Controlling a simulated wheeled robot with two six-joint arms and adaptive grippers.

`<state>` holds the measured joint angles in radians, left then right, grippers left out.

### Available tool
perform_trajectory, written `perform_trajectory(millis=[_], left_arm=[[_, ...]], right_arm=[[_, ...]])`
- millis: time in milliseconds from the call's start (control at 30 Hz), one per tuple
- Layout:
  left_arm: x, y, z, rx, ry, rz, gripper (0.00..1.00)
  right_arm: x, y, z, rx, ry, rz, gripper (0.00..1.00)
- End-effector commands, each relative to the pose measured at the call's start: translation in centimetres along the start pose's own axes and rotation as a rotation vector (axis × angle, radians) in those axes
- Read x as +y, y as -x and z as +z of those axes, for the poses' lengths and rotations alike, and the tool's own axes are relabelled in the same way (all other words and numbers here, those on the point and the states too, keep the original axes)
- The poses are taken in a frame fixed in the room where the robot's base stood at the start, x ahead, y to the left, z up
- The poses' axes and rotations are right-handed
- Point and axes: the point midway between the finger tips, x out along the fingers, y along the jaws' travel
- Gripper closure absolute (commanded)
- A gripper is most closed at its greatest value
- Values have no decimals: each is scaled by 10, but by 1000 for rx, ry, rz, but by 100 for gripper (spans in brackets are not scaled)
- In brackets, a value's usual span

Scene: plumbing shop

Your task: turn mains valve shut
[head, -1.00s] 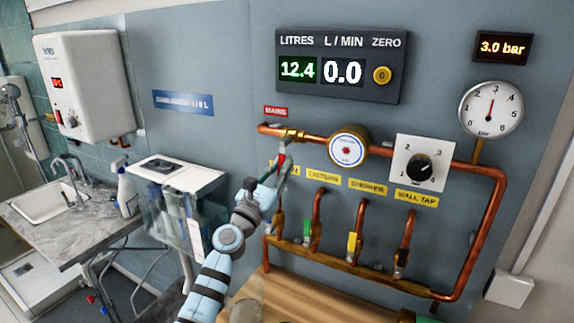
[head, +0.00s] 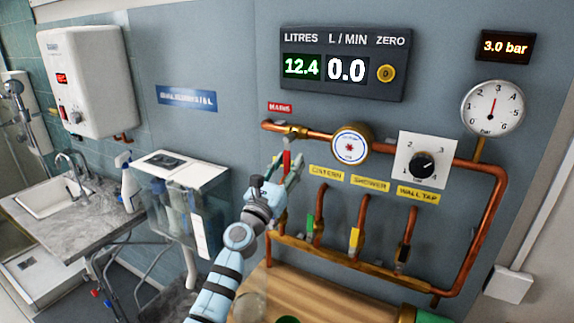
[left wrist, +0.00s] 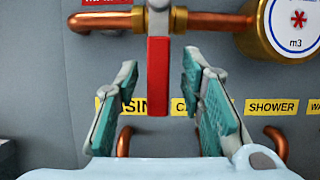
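The mains valve (head: 291,132) sits on the upper copper pipe below the red MAINS label (head: 280,108). Its red lever (left wrist: 158,78) hangs straight down, across the line of the pipe. My left gripper (head: 289,165) is at the lever in the head view. In the left wrist view its two green-padded fingers (left wrist: 160,98) are open, one on each side of the lever, with a gap on both sides. The fingers partly hide the lever in the head view. My right gripper is not in view.
A round water meter (head: 350,146) is on the pipe right of the valve. The display (head: 343,65) reads 12.4 litres and 0.0 L/min. A dial (head: 423,165), a pressure gauge (head: 492,107) and several branch taps are nearby. A wooden bench top (head: 320,297) is below.

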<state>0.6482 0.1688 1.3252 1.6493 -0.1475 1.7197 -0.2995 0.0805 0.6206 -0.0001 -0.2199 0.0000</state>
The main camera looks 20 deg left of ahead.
Motion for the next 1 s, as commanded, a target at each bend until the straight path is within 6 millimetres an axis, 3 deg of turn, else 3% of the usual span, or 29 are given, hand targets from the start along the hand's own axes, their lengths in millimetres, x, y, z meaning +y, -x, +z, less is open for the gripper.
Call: perform_trajectory(millis=[267, 367, 700, 800, 1000], left_arm=[[1, 4, 1, -1, -4, 1, 64], [1, 20, 0, 1, -6, 1, 64], [0, 107, 0, 1, -7, 1, 64], [0, 118, 0, 0, -4, 0, 64], [0, 121, 1, -1, -2, 1, 64]], right_arm=[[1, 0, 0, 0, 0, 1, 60], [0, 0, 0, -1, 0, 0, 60], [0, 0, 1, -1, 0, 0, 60], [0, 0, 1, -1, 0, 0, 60], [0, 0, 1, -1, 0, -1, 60]])
